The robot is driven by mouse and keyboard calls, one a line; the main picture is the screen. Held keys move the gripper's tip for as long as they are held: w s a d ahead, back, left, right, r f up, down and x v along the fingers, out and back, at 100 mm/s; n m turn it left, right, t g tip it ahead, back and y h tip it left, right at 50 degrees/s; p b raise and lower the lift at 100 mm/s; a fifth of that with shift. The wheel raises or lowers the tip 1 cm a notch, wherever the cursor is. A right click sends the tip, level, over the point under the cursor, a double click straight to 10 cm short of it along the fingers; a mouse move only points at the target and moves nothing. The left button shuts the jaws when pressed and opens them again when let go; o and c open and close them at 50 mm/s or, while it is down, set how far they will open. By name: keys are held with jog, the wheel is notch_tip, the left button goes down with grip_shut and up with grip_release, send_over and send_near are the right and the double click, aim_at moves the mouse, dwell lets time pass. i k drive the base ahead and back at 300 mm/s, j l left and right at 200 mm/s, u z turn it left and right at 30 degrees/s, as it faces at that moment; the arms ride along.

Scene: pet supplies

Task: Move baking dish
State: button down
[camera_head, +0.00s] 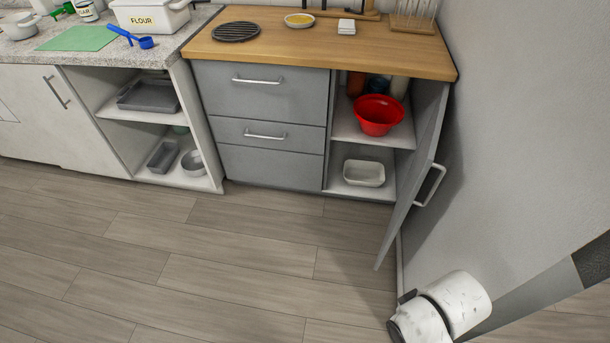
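A small white rectangular dish (364,173), which looks like the baking dish, sits upright on the bottom shelf of the open right cabinet. Its inside looks empty. A dark grey rectangular pan (150,97) lies on the upper shelf of the open left unit, and a smaller grey loaf pan (162,156) stands on that unit's bottom shelf. My gripper is not in view. White links of my arm show at the lower right, over the floor and apart from the cabinets.
The grey cabinet door (416,170) stands open on the right, near the wall. A red bowl (378,115) sits on the shelf above the white dish. A round pan (194,163) stands beside the loaf pan. The wooden floor (190,255) before the cabinets is clear.

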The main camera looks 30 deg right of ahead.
aim_at(356, 173)
jog(key=i+j, duration=0.1)
jog(key=i, duration=0.55)
jog(key=i+j, duration=0.15)
jog(key=i, duration=0.55)
jog(key=i+z, duration=0.25)
jog(key=i, duration=0.2)
jog(key=i+j+z, duration=0.1)
jog(key=i+z, duration=0.15)
jog(key=i, duration=0.2)
jog(key=i+j+z, duration=0.25)
jog(key=i, duration=0.2)
jog(key=l, duration=0.1)
